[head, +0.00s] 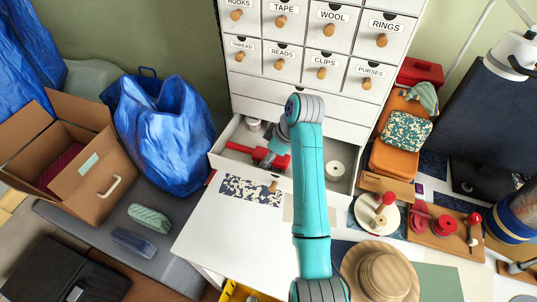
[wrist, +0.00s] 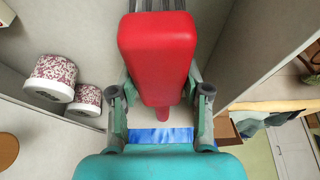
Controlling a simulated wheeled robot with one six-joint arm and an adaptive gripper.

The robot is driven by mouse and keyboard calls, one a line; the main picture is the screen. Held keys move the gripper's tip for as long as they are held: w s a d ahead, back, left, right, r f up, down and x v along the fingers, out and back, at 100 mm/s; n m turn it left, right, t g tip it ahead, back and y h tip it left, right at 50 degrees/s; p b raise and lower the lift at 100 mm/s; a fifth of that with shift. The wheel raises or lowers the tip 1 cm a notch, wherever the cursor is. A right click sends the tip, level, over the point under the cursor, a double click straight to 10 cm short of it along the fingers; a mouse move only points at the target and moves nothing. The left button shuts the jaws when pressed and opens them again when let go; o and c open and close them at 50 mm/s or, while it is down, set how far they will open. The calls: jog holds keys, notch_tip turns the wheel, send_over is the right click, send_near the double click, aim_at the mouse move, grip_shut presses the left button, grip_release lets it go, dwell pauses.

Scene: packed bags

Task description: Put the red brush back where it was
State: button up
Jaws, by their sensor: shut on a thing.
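The red brush (wrist: 158,55) fills the upper middle of the wrist view, its broad block toward the top and a thin red end between my fingers. My gripper (wrist: 160,100) is shut on it, one finger on each side. In the head view, my gripper (head: 268,159) is at the open drawer (head: 218,163) of the white cabinet, and parts of the red brush (head: 239,148) show beside it. The brush appears over or inside the drawer's left half. I cannot tell whether it touches the drawer floor. My arm hides part of the drawer.
Patterned spools (wrist: 52,78) stand in the drawer; a white roll (head: 335,168) lies in its right part. A white table (head: 215,225) with a patterned cloth (head: 251,190) is in front. A straw hat (head: 380,272), a wooden board (head: 450,243) and a blue bag (head: 165,135) are around.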

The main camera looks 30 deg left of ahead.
jog(key=shift+f, duration=0.5)
jog(key=o, duration=1.4)
jog(key=shift+c, duration=0.2)
